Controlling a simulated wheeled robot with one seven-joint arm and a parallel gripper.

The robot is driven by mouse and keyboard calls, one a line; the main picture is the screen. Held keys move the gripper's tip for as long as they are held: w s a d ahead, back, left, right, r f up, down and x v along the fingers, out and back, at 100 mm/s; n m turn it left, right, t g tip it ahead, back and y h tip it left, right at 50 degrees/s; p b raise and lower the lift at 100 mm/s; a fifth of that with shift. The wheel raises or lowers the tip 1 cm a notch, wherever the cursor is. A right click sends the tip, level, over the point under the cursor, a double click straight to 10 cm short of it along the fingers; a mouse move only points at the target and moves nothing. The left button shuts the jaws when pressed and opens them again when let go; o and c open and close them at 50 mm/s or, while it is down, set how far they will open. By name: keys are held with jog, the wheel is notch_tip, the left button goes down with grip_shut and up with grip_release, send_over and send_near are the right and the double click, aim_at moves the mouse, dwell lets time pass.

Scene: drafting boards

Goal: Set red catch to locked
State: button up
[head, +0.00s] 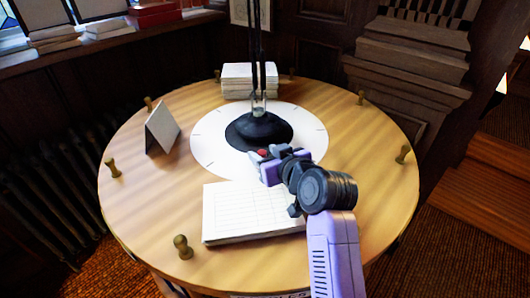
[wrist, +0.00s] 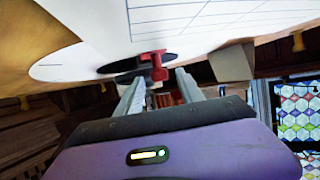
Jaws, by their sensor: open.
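The red catch (wrist: 152,62) is a small red piece at the black lamp base, seen in the wrist view just ahead of my fingertips. In the head view only a bit of red (head: 263,152) shows by my fingers. My gripper (head: 266,156) is at the near side of the black lamp base (head: 258,132). In the wrist view my gripper (wrist: 160,84) has its two fingers apart, with the catch in line with the gap. I cannot tell whether they touch it. The catch's setting cannot be read.
The lamp's dark post (head: 257,50) rises from a white disc (head: 206,135) on the round wooden table (head: 130,205). A ruled pad (head: 245,212) lies below my gripper. A folded card (head: 162,128), a paper stack (head: 250,78) and several brass pegs (head: 181,246) stand around.

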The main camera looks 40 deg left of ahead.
jog(key=shift+w+a+f, duration=0.1)
jog(key=shift+a, duration=0.15)
grip_shut()
dwell(1.4)
